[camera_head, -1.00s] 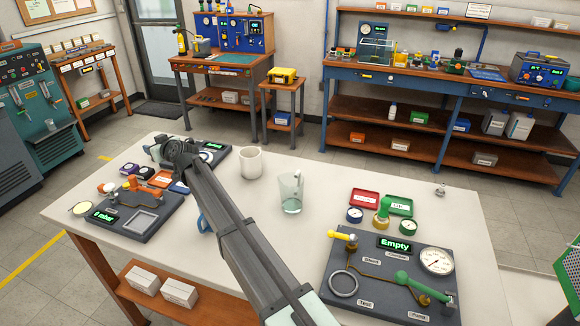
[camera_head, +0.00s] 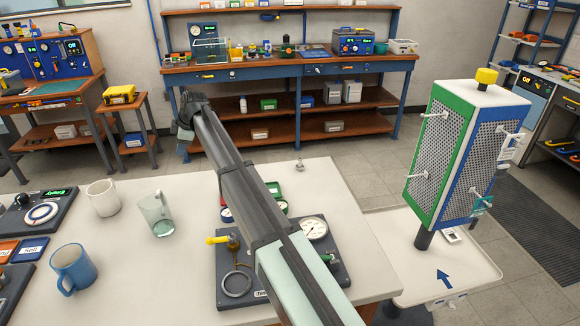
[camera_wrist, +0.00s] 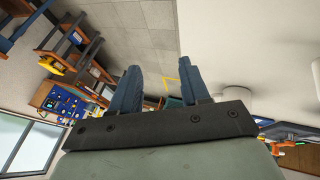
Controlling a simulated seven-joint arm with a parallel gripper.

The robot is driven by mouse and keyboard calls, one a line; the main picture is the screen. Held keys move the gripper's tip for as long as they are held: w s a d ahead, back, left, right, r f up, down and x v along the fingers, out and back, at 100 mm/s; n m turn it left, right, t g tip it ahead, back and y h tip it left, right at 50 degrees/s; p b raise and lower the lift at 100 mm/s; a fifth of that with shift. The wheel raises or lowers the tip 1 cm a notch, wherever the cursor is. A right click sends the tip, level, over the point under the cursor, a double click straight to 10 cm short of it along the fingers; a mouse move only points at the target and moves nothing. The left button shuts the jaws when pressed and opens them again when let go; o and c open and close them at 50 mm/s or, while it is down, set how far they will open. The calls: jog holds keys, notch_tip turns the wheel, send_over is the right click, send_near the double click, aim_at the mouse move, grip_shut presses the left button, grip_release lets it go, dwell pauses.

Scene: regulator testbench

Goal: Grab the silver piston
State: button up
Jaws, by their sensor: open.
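A small silver metal piece (camera_head: 299,164), which looks like the piston, stands near the far edge of the white table (camera_head: 345,235) in the head view. It is small, so its details are hard to tell. My gripper (camera_head: 183,128) is raised beyond the table's far edge, to the left of the silver piece and apart from it. In the wrist view my gripper (camera_wrist: 160,85) has its two blue fingers spread with nothing between them. The silver piece cannot be made out there.
A regulator panel with a gauge (camera_head: 314,229) lies partly hidden under my arm. A glass mug (camera_head: 157,214), a white mug (camera_head: 103,198) and a blue mug (camera_head: 73,268) stand at left. A green-and-blue pegboard tower (camera_head: 462,150) rises at right. Tabletop around the silver piece is clear.

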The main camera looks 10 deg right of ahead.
jog(key=d+r+g+h, duration=0.1)
jog(key=d+g+h, duration=0.15)
jog(key=d, duration=2.05)
notch_tip(320, 180, up, 2)
jog(key=r+g+h, duration=0.1)
jog(key=g+h, duration=0.1)
send_over(300, 159)
notch_tip(300, 159, down, 14)
jog(key=shift+w, duration=0.1)
jog(key=c, duration=0.8)
jog(key=shift+c, duration=0.2)
jog(key=shift+r, duration=0.15)
